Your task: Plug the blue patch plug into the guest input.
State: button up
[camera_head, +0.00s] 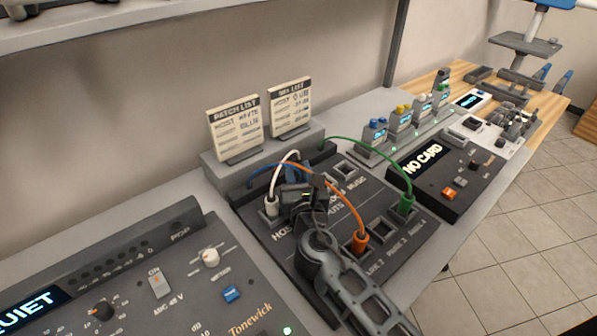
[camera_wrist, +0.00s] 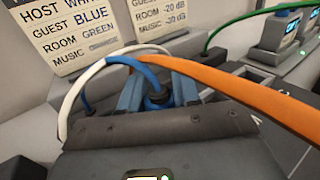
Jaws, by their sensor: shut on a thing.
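My gripper (camera_head: 298,198) is over the dark patch panel (camera_head: 415,240), just right of the white plug (camera_head: 271,206). In the wrist view its two fingers (camera_wrist: 158,100) are shut on the blue patch plug (camera_wrist: 157,98), whose blue cable (camera_wrist: 122,62) loops up and left. The guest input is not visible; my gripper covers that part of the panel. I cannot tell whether the plug tip is in a socket. The patch list card (camera_head: 236,130) pairs guest with blue.
The orange cable (camera_wrist: 215,80) arches close across my gripper to the orange plug (camera_head: 360,243). The white cable (camera_wrist: 85,85) passes on the left. The green plug (camera_head: 406,204) sits at right. Empty sockets (camera_head: 343,171) (camera_head: 381,228) show behind and at front right.

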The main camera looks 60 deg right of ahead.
jog(key=shift+f+b, duration=0.6)
jog(key=shift+f, duration=0.1)
dwell(0.4)
jog(key=shift+s+f, duration=0.1)
jog(key=shift+f, duration=0.2)
jog(key=shift+s+f+b, duration=0.1)
jog(key=shift+f+b, duration=0.35)
jog(key=shift+b, duration=0.15)
jog(key=shift+s+f, duration=0.1)
jog(key=shift+f, duration=0.1)
jog(key=shift+w+r+p, duration=0.15)
jog(key=shift+r+p, duration=0.4)
jog(key=shift+r, duration=0.1)
jog(key=shift+w+r+p, duration=0.15)
jog(key=shift+r+p, duration=0.4)
jog(key=shift+r, duration=0.05)
jog(key=shift+f, duration=0.25)
dwell(0.4)
jog(key=o, duration=0.7)
jog(key=shift+o, duration=0.2)
